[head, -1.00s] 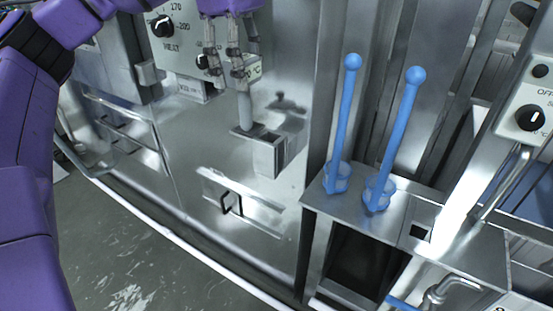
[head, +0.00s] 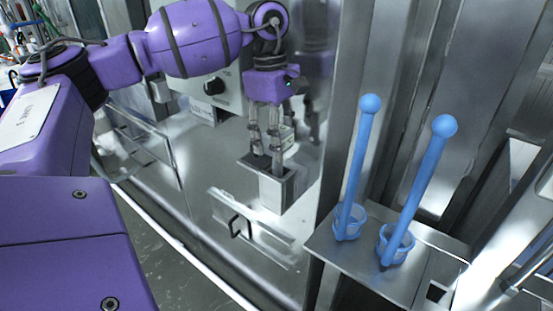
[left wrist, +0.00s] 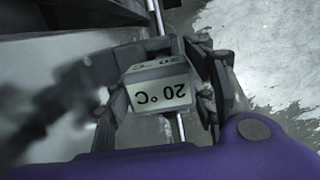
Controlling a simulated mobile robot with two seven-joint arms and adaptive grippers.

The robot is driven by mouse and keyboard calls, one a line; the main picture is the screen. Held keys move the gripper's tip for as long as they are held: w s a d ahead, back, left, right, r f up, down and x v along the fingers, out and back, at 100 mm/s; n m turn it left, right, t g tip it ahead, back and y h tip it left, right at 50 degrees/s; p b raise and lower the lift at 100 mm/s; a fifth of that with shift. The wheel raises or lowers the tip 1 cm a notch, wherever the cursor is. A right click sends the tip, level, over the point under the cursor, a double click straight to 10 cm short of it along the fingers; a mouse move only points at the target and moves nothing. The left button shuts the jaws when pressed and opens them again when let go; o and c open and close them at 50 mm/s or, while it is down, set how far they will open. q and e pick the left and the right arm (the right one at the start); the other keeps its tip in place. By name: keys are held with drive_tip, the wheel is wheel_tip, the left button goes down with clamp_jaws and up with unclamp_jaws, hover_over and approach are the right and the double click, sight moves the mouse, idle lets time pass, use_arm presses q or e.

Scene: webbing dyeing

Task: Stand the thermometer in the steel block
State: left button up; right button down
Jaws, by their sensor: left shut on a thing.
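My left gripper (head: 268,168) points down at the open top of the steel block (head: 278,192), its fingertips at about the rim. It is shut on the thermometer (head: 287,139), whose pale display box shows between and beside the fingers in the head view. A thin metal rod shows above and below the box there. The stem's lower end is hidden in the head view, so I cannot tell how deep it sits in the block. My right gripper is not in view.
Two blue sticks with ball tops, one nearer the left (head: 356,165) and one nearer the right (head: 420,185), stand in blue cups on a steel shelf (head: 340,256) right of the block. A steel post stands between. A bracket with a dark handle (head: 240,228) is in front.

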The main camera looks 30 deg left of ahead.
use_arm(q)
wheel_tip(320, 180, down, 2)
drive_tip(key=shift+f, duration=0.1)
wheel_tip(320, 180, down, 3)
drive_tip(key=shift+f+p, duration=0.2)
drive_tip(key=shift+p, duration=0.15)
drive_tip(key=shift+f, duration=0.1)
drive_tip(key=o, duration=1.4)
drive_tip(key=shift+f, duration=0.1)
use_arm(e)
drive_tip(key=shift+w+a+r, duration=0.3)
use_arm(q)
drive_tip(key=shift+r, duration=0.25)
drive_tip(key=shift+w+r, duration=0.1)
drive_tip(key=shift+r, duration=0.25)
drive_tip(key=r, duration=0.3)
drive_tip(key=a+r+b, duration=0.1)
drive_tip(key=r, duration=0.3)
drive_tip(key=r+b, duration=0.1)
drive_tip(key=r, duration=0.2)
drive_tip(key=shift+a+r, duration=0.15)
drive_tip(key=shift+r, duration=0.4)
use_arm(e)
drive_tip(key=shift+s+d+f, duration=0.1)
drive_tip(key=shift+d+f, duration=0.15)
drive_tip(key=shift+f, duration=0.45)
